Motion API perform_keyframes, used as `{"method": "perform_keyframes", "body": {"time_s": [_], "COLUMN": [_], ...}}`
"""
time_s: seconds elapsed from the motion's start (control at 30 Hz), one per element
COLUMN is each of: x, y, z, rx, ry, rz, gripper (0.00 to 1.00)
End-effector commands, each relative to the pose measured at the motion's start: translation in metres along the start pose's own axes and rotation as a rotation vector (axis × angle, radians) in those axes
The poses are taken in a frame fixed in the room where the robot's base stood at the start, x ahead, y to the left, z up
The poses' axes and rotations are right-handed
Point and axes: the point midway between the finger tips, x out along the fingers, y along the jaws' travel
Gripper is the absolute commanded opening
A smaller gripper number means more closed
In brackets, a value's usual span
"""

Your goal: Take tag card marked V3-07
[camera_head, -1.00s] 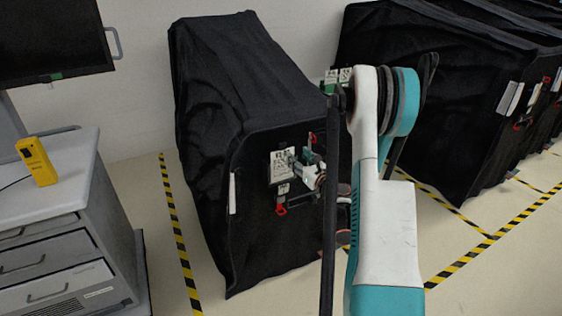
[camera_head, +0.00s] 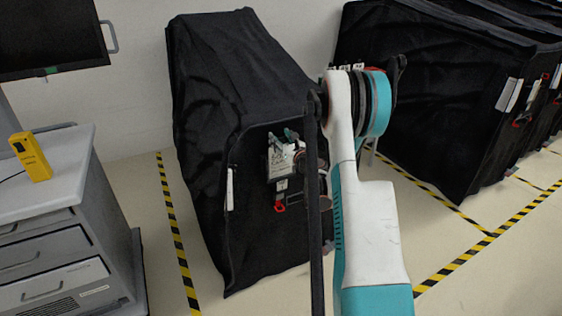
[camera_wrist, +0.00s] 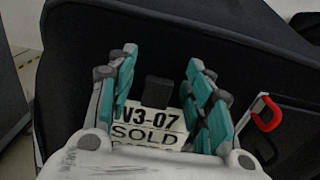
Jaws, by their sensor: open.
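The tag card marked V3-07 (camera_wrist: 150,126) hangs on the front of a black covered cart (camera_head: 245,215), under a dark clip (camera_wrist: 158,90). In the wrist view it reads "V3-07" and "SOLD", with a lower line mostly hidden by my gripper body. In the head view the card (camera_head: 277,158) is partly covered by my gripper. My gripper (camera_wrist: 160,72) is open, with its teal fingers to the left and right of the card and clip. Whether the fingers touch the card cannot be told.
A red hook (camera_wrist: 267,114) is right of the card in the wrist view. A white strip (camera_head: 230,188) is on the cart's left edge. More covered carts (camera_head: 430,110) stand right. A drawer cabinet (camera_head: 50,240) with a yellow device (camera_head: 30,157) stands left.

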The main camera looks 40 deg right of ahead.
Motion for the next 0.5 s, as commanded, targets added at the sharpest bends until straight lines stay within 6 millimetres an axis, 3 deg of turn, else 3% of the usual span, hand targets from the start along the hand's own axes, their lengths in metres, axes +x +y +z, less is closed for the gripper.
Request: {"method": "perform_keyframes", "body": {"time_s": [0.2,0.37,0.4,0.5], "x": [0.0006,0.0005,0.0005,0.0005], "y": [0.0002,0.0002,0.0003,0.0003], "z": [0.0007,0.0006,0.0006,0.0006], "rx": [0.000,0.000,0.000,0.000], "ry": [0.000,0.000,0.000,0.000], "rz": [0.000,0.000,0.000,0.000], "gripper": [0.44,0.08,0.04,0.04]}}
